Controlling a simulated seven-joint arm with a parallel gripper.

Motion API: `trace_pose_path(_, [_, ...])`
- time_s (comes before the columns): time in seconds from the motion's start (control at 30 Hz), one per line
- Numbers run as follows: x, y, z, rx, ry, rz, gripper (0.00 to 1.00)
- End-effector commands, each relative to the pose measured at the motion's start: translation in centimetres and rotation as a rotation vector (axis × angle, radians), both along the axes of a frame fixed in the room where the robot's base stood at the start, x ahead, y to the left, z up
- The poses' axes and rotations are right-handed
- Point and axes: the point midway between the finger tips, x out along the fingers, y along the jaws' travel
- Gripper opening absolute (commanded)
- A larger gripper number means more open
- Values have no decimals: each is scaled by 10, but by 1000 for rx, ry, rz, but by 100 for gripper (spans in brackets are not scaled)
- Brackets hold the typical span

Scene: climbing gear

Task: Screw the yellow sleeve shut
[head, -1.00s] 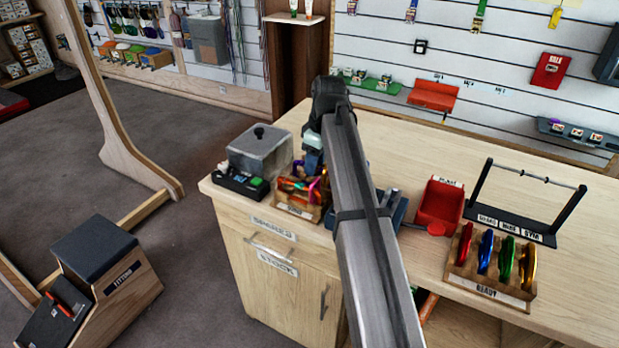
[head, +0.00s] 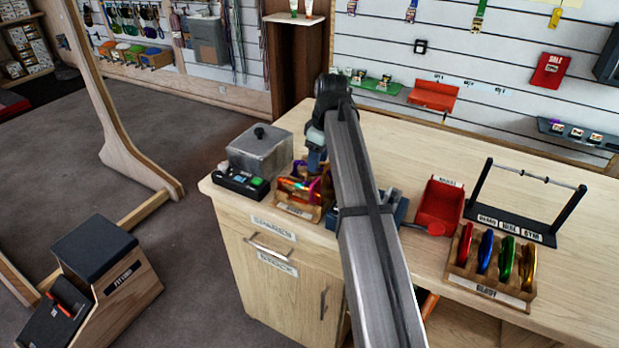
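No yellow sleeve can be made out in the head view; it is too small or hidden. A small wooden box (head: 292,211) near the counter's left front holds several carabiners (head: 300,187) in orange, red and purple. My gripper (head: 316,164) points down just above the back right of this box. My arm partly covers it, and its fingers are too small to read as open or shut. Whether it touches a carabiner cannot be told. A wooden rack (head: 483,288) at the right front holds red, blue, green and orange carabiners upright.
A grey lidded container (head: 260,150) and a black device with a green button (head: 240,182) stand left of the box. A blue-grey fixture (head: 396,208) is partly behind my arm. A red bin (head: 440,203) and a black bar stand (head: 510,229) are to the right. The counter's back is clear.

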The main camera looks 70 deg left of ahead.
Motion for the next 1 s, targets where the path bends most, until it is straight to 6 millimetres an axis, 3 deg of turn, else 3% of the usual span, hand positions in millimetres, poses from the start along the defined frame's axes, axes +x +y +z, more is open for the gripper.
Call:
trace_pose_path(0.7, [0, 0, -12, 1, -1, 0, 47])
trace_pose_path(1.0, [-9, -10, -12, 1, -1, 0, 47])
